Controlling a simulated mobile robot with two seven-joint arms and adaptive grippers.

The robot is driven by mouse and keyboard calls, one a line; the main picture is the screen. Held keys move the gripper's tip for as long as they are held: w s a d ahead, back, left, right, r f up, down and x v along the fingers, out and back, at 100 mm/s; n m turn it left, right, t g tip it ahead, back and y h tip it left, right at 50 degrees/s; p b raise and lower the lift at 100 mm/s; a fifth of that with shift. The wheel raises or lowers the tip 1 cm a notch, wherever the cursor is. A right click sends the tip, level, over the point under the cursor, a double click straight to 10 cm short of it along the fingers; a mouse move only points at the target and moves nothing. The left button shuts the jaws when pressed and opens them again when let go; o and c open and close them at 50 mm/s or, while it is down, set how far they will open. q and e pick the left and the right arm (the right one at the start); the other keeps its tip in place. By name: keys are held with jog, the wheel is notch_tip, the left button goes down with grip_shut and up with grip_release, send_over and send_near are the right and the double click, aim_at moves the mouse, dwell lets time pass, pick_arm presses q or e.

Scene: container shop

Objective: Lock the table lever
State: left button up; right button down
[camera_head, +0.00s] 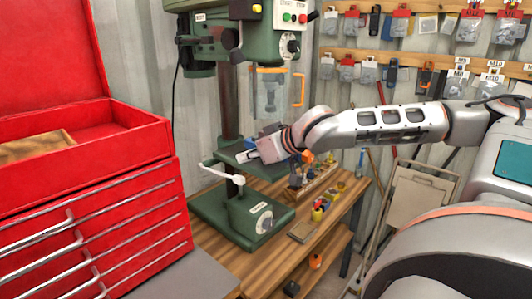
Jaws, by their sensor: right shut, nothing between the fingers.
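The green drill press (231,110) stands on a wooden bench. My left gripper is not in view.
A red tool chest (90,215) fills the left side. Small tools and a wooden holder (312,187) stand on the bench (325,222), right of the press base (243,219). A clear guard with an orange handle (298,90) hangs above my wrist.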

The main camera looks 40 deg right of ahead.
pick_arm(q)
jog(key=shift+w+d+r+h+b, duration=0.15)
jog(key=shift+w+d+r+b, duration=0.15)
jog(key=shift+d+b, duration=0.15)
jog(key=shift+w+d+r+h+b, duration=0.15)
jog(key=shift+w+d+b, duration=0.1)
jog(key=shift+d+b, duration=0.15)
pick_arm(e)
jog(key=f+v, duration=0.1)
jog(key=v, duration=0.7)
jog(key=shift+s, duration=0.45)
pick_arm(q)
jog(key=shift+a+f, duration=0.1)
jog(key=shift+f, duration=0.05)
pick_arm(e)
jog(key=shift+a, duration=0.15)
